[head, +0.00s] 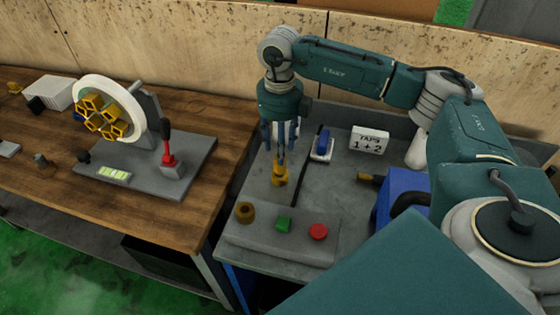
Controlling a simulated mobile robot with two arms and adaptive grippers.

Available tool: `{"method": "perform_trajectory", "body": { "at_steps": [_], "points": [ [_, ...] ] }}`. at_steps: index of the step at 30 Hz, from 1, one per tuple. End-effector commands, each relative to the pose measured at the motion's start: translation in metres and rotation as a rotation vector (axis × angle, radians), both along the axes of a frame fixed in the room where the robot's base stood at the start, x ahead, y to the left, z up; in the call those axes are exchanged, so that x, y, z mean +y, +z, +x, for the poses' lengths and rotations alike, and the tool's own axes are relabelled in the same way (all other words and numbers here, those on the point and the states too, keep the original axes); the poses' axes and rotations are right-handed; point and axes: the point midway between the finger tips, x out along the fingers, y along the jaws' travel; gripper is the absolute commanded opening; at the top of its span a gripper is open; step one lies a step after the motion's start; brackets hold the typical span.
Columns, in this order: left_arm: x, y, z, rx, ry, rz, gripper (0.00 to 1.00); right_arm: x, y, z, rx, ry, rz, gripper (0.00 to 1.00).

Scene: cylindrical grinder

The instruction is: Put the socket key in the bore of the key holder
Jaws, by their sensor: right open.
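My right gripper (281,157) points straight down over the grey machine bed. Its fingers are open, just above and around the top of a small yellow-orange piece (279,176), which looks like the socket key and stands upright on the bed. I cannot tell whether the fingers touch it. A short brass ring with a dark bore (244,212) sits at the left end of the front control panel; it looks like the key holder, and its bore looks empty. My left gripper is not in view.
A green button (283,224) and a red button (318,232) are on the front panel. A blue-handled block (322,144) and a "TAPS 1+2" sign (369,140) stand behind. A blue box (402,190) is at right. The wooden bench (190,110) at left carries a wheel fixture (108,108).

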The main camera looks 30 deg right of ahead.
Motion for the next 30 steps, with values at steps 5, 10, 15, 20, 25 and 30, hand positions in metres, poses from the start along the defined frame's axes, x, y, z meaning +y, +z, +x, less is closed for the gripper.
{"method": "perform_trajectory", "body": {
  "at_steps": [5,10,15,20,25,30],
  "points": [
    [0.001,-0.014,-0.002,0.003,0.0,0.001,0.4,0.0,0.034,0.001,-0.004,0.0,0.0,0.43],
    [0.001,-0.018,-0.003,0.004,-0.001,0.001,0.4,0.0,0.054,0.0,-0.001,0.0,0.0,0.43],
    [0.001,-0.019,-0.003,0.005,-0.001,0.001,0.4,0.0,0.061,0.0,0.001,-0.001,0.0,0.43],
    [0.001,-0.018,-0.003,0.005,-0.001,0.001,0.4,0.0,0.061,0.0,0.001,-0.001,0.0,0.43],
    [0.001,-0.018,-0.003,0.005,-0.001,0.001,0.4,0.0,0.06,0.0,0.001,0.0,0.0,0.43],
    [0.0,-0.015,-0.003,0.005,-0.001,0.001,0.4,0.0,0.063,0.0,0.001,0.0,0.0,0.43]
  ]
}}
